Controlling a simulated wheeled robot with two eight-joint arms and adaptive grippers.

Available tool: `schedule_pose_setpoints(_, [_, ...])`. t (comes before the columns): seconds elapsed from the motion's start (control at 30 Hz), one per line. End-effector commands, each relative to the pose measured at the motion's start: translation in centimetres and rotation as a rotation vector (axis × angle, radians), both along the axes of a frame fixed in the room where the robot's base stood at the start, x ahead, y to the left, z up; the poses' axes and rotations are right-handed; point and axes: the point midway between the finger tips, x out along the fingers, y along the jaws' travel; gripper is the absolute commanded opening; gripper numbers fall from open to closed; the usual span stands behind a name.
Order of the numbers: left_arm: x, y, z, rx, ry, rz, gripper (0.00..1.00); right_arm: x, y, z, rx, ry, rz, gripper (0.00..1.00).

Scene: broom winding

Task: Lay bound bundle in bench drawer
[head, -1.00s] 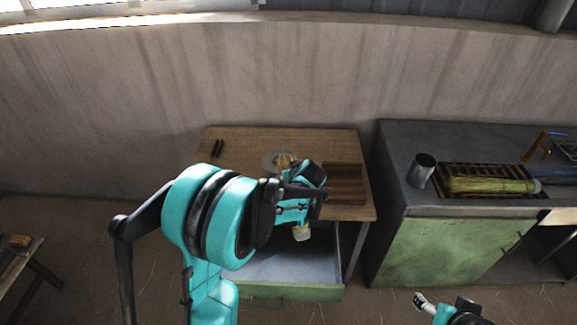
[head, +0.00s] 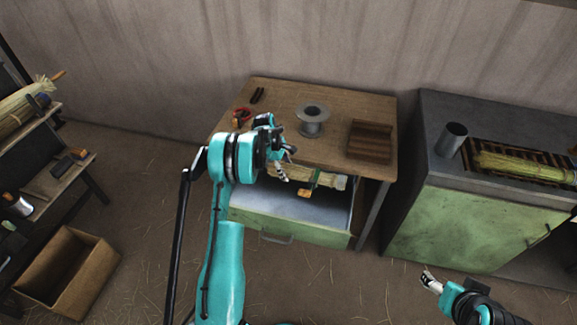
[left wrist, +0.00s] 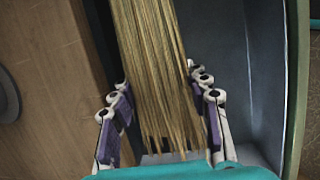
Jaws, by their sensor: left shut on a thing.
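My left gripper (head: 283,168) is at the front edge of the wooden bench, above the open drawer (head: 325,236). It is shut on the straw bundle (head: 332,180), which lies crosswise at the drawer's opening, with a green band and an orange piece below it. In the left wrist view the bundle's straw (left wrist: 155,70) runs between the two fingers (left wrist: 163,122), with the grey drawer interior behind and to the right. The head view does not clearly show whether the bundle touches the drawer floor. My right gripper (head: 430,281) is low at the right, away from the bench; its jaws are too small to judge.
The bench top (head: 290,92) holds a wire spool (head: 312,128), a brown slotted block (head: 370,140) and red-handled pliers (head: 242,116). A green cabinet (head: 470,225) with another straw bundle (head: 525,165) stands right. An open wooden box (head: 65,268) is on the floor at left.

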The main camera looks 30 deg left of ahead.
Motion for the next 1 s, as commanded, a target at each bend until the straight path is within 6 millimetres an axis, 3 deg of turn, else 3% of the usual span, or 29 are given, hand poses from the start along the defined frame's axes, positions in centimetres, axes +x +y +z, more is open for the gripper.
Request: schedule_pose_setpoints(1.0, [0.0,0.0,-10.1,-0.001,-0.001,-0.001,0.21,0.0,0.0,-4.5,0.000,0.000,0.000,0.70])
